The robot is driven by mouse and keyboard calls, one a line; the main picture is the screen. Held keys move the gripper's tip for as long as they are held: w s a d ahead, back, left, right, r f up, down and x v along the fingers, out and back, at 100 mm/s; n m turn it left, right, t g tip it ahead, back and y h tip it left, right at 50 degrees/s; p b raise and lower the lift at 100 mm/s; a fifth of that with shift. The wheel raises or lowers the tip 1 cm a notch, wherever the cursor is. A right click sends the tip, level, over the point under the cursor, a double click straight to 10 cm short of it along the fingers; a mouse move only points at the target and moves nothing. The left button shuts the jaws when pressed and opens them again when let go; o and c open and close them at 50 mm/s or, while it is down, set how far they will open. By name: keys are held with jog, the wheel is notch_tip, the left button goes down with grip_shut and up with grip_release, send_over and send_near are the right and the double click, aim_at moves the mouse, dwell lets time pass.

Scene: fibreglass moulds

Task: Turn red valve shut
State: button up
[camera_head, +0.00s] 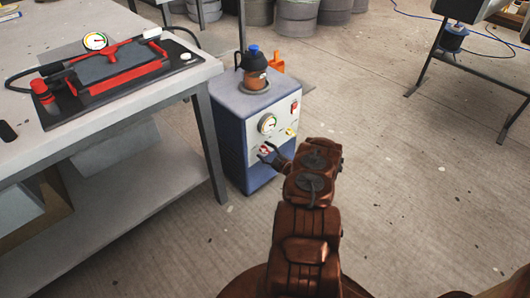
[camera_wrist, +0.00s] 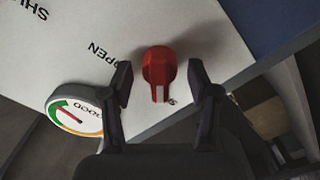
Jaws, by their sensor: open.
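The red valve (camera_wrist: 158,72) is a rounded knob with a pale mark on its handle, on the pale front panel (camera_wrist: 215,42) of the cabinet. The handle points down in the wrist view. My gripper (camera_wrist: 159,80) is open, with one finger on each side of the valve and a visible gap to each. In the head view my gripper (camera_head: 270,154) is at the cabinet's lower front, partly covering the valve (camera_head: 263,150).
A dark pot (camera_head: 254,77) stands on the cabinet (camera_head: 227,108). A workbench (camera_head: 150,112) stands close on the left.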

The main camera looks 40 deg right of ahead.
jog(key=shift+s, duration=0.15)
jog(key=s, duration=1.1)
jog(key=shift+s, duration=0.4)
jog(key=shift+a, duration=0.2)
